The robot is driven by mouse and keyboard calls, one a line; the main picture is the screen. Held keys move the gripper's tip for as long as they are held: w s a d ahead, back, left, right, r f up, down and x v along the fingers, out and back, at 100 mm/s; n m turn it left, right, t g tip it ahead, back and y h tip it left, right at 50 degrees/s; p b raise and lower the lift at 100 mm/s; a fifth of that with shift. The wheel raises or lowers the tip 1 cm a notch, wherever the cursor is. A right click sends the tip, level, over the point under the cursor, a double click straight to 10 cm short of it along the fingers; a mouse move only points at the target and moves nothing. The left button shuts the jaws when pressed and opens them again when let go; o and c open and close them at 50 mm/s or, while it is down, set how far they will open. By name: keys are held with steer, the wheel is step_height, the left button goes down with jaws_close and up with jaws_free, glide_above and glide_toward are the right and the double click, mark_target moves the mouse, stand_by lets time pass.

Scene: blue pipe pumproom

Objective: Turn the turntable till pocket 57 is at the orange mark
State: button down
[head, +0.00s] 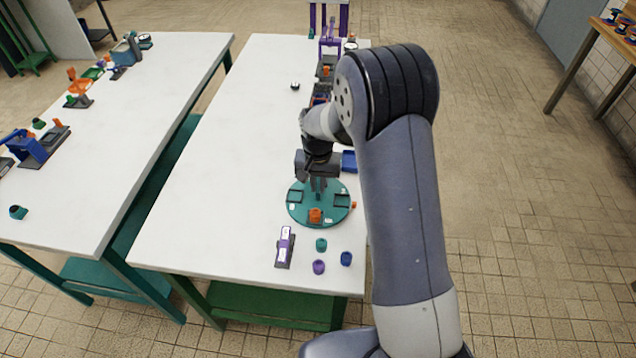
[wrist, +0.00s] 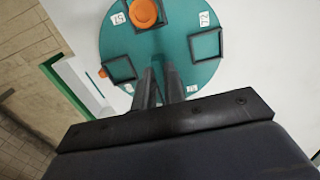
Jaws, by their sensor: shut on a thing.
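The teal round turntable (head: 303,217) lies on the white table, with black square pockets around it. In the wrist view, an orange cup (wrist: 145,12) sits in the pocket at the top. The label beside it (wrist: 120,18) appears upside down and looks like 57. Another label (wrist: 204,18), by the empty right pocket (wrist: 207,45), looks like 72. The small orange mark (wrist: 102,73) is at the left rim, beside another empty pocket (wrist: 120,68). My gripper (wrist: 160,72) is shut near the middle of the disc; what it grips is hidden between the fingers.
Teal, purple and blue cups (head: 321,244) and a purple-labelled block (head: 285,247) stand in front of the turntable. A blue bin (head: 349,161) and other fixtures are behind it. A second white table (head: 130,120) stands left across a gap.

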steer(key=shift+n+b, duration=0.35)
steer(key=shift+n, duration=0.25)
steer(key=shift+d+n+b, duration=0.1)
steer(key=shift+n+b, duration=0.6)
steer(key=shift+n, duration=0.9)
steer(key=shift+w+d+n+b, duration=0.1)
steer(key=shift+n+b, duration=0.65)
steer(key=shift+n, duration=1.65)
steer(key=shift+n+b, duration=0.4)
steer(key=shift+n, duration=1.7)
steer(key=shift+w+d+n, duration=0.1)
steer(key=shift+w+n, duration=0.05)
steer(key=shift+n, duration=1.65)
steer(key=shift+n+b, duration=0.3)
steer(key=shift+n, duration=0.2)
steer(key=c, duration=1.5)
jaws_free()
